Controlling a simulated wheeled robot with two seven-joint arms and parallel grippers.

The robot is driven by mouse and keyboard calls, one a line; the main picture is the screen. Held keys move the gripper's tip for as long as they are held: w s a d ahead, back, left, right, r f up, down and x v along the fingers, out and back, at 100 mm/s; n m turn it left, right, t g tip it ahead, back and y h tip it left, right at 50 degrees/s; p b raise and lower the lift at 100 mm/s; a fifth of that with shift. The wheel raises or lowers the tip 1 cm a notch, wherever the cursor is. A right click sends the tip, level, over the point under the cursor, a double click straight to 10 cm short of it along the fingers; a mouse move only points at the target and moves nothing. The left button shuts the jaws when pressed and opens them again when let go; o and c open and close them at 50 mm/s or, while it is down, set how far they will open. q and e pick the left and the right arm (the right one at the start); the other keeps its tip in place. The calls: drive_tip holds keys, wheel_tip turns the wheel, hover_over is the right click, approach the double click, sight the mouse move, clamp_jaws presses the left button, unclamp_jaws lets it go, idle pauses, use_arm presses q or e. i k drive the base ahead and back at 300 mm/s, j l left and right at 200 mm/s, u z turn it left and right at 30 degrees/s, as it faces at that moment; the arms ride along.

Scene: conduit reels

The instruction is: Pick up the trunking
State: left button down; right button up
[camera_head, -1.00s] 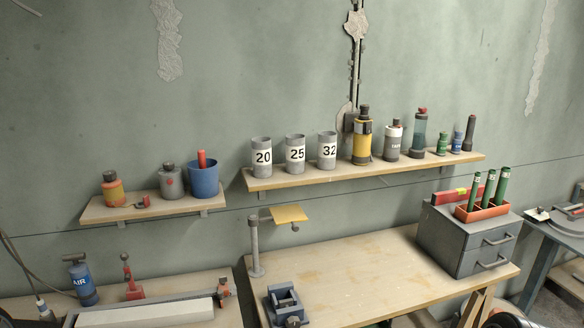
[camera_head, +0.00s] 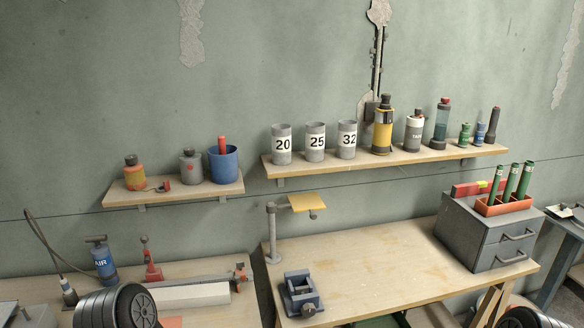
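A long, pale, square-edged bar that looks like the trunking (camera_head: 195,295) lies on the left bench, in front of a grey rail with red fittings. Its left end is hidden behind a dark ribbed round shape at the lower left. Its right end is visible near the bench's right side. Neither of my grippers shows in the head view, so nothing can be seen touching the bar.
A blue air bottle (camera_head: 102,262) and a red-handled tool (camera_head: 150,262) stand behind the bar. A vise (camera_head: 299,293) sits on the right bench (camera_head: 385,275), whose middle is clear. A grey drawer box (camera_head: 485,238) stands at its right end. Shelves hang above.

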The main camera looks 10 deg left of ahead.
sight(167, 298)
drive_tip(key=u, duration=1.05)
